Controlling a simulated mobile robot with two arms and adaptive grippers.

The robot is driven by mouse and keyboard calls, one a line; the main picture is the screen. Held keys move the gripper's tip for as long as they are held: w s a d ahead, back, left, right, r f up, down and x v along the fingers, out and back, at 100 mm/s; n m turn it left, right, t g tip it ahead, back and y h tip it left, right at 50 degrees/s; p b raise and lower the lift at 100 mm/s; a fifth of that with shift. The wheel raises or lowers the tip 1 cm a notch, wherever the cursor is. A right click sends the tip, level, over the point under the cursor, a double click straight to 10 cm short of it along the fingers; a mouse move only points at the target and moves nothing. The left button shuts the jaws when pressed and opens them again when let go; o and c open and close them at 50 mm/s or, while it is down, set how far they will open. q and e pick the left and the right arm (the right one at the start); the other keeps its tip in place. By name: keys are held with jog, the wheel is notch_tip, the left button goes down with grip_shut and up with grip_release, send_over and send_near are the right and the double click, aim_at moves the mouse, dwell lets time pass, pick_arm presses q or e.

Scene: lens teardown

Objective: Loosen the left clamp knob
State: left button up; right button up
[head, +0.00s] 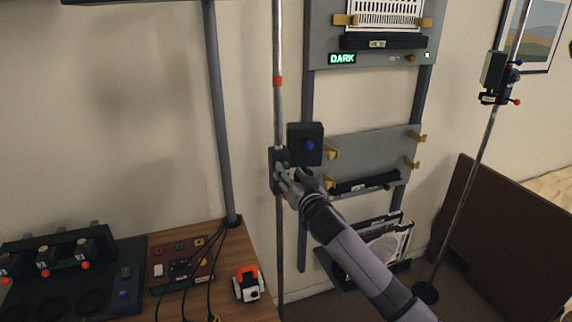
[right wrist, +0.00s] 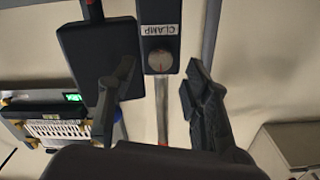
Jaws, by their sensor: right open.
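The left clamp (head: 276,158) is a dark block on the left upright pole (head: 278,110), with a dark box (head: 305,132) bearing a blue knob beside it. In the right wrist view the clamp (right wrist: 159,18) carries a white CLAMP label, and below that a round silver knob (right wrist: 160,61) with a red mark. My right gripper (head: 288,180) is at the clamp and hides part of it in the head view. In the wrist view its fingers (right wrist: 160,88) are spread apart, one to each side of the knob's line, with nothing between them gripped. My left gripper is not in view.
A second pole with its own clamp (head: 495,75) stands at right. A wall rack (head: 322,80) with a DARK display is behind. A wooden table (head: 231,260) at lower left holds a control panel (head: 187,255) and an orange-and-white device (head: 248,283). A brown panel (head: 505,240) stands at lower right.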

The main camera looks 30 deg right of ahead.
aim_at(284, 166)
jog(key=shift+x, duration=1.75)
jog(key=shift+a, duration=0.1)
jog(key=shift+c, duration=0.3)
grip_shut()
